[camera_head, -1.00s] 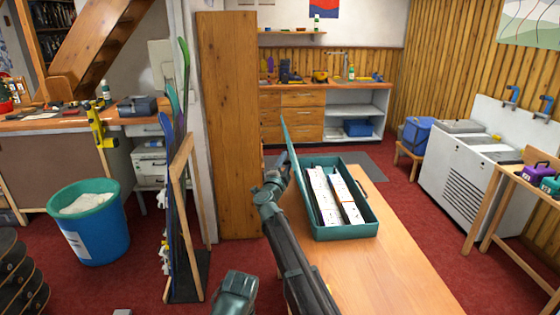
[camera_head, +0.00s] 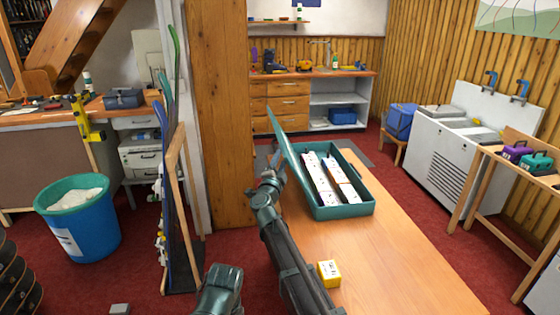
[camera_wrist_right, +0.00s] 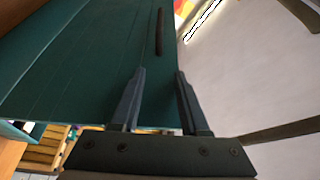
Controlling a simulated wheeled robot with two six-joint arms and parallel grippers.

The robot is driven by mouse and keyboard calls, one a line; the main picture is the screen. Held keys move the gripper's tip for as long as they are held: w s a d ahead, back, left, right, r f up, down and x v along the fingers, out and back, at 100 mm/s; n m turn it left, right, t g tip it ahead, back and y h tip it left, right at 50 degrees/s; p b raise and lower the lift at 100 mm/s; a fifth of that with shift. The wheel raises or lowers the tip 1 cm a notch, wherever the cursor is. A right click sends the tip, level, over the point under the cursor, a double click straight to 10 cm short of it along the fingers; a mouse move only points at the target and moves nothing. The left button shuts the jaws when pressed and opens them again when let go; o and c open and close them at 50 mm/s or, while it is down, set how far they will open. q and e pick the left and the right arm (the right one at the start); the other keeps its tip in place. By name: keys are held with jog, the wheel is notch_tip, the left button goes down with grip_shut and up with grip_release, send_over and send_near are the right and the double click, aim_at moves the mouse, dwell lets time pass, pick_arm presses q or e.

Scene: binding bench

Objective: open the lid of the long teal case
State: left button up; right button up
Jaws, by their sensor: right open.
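The long teal case (camera_head: 345,211) lies on the wooden table. Its lid (camera_head: 290,150) stands raised along the case's left side, leaning left. White pieces (camera_head: 320,178) lie inside. My right gripper (camera_head: 272,165) is at the outer, left side of the raised lid. In the right wrist view the teal lid (camera_wrist_right: 90,70) fills the left half. The open right gripper (camera_wrist_right: 158,72) has one finger in front of the lid and the other by its edge. I cannot tell whether they touch.
A small yellow box (camera_head: 329,273) lies on the table (camera_head: 400,260) beside my right arm. The table's right part is clear. A tall wooden panel (camera_head: 222,120) stands left of the table. A blue bin (camera_head: 82,220) is farther left.

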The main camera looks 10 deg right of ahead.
jog(key=f+b+v, duration=0.1)
jog(key=b+v, duration=0.2)
jog(key=v, duration=1.1)
jog(key=shift+s+d+f, duration=0.2)
jog(key=shift+s+d, duration=0.05)
jog(key=shift+s, duration=0.15)
dwell(0.5)
dwell(0.5)
